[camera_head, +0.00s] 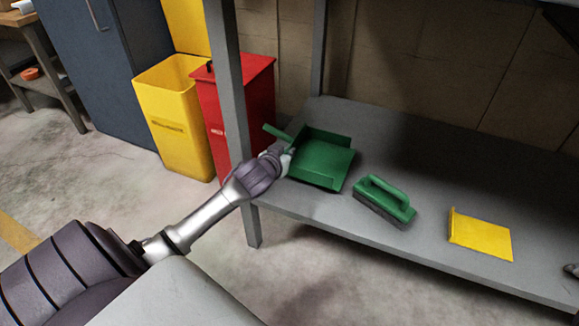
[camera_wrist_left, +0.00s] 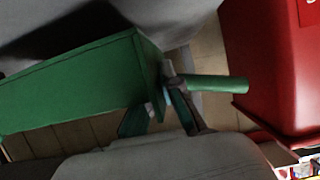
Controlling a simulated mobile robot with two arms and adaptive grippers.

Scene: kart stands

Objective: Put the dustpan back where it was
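My left gripper (camera_head: 287,158) is at the handle, close to the pan. In the left wrist view, the fingers (camera_wrist_left: 175,100) close around the handle (camera_wrist_left: 218,84) beside the green pan (camera_wrist_left: 75,85). The gripper partly hides where handle and pan meet.
A green brush (camera_head: 386,199) and a yellow flat item (camera_head: 480,235) lie on the shelf, right of the dustpan. A grey post (camera_head: 228,90) stands close to my left arm. Red (camera_head: 238,100) and yellow (camera_head: 175,115) bins stand left of the shelf.

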